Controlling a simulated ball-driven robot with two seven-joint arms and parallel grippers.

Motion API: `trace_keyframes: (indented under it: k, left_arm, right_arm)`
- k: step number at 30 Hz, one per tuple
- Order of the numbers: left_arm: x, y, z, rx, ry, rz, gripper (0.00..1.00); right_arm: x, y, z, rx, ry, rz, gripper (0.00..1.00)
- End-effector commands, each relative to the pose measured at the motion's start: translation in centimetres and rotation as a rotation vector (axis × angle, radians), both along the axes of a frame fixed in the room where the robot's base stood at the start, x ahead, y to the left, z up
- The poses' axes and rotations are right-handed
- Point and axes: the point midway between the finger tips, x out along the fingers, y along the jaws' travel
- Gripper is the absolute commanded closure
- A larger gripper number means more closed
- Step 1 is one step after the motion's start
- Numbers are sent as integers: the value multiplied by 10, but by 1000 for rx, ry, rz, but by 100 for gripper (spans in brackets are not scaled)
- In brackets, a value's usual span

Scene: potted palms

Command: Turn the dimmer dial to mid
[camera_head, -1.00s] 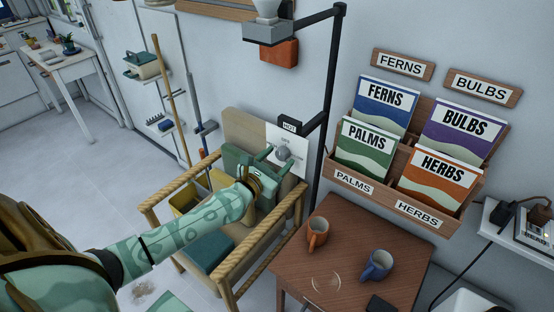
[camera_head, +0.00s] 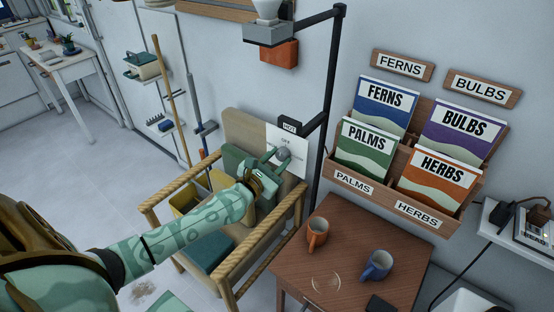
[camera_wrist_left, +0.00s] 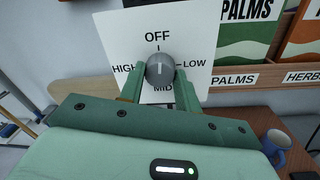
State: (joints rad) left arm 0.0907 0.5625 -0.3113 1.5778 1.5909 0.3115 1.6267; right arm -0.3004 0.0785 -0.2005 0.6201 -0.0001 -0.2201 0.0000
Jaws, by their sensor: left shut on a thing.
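The dimmer dial (camera_head: 283,154) is a round grey knob on a white plate (camera_head: 296,164) on the wall. In the left wrist view the dial (camera_wrist_left: 160,70) sits among the words OFF at top, LOW at right, MID at bottom and HIGH at left. A pale line on its face stands about vertical; I cannot tell which end is the pointer. My left gripper (camera_head: 276,158) is shut on the dial, with one green finger on each side in the wrist view (camera_wrist_left: 160,80). The fingers partly cover the plate's lower part. My right gripper is not in view.
A rope-edged wooden chair (camera_head: 226,262) stands below my left forearm. A black post (camera_head: 327,110) rises right of the dial. A wooden table (camera_head: 350,262) holds an orange mug (camera_head: 317,233) and a blue mug (camera_head: 377,265). A seed-packet rack (camera_head: 400,205) hangs to the right.

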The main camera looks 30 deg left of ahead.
Motion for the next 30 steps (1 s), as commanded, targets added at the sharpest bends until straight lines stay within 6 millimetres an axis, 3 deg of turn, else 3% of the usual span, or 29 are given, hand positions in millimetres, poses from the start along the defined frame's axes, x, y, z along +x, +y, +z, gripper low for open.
trace_keyframes:
  k: [30]
  left_arm:
    - [0, 1, 0, 939, -73, -2, 90]
  right_arm:
    - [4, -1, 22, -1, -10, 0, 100]
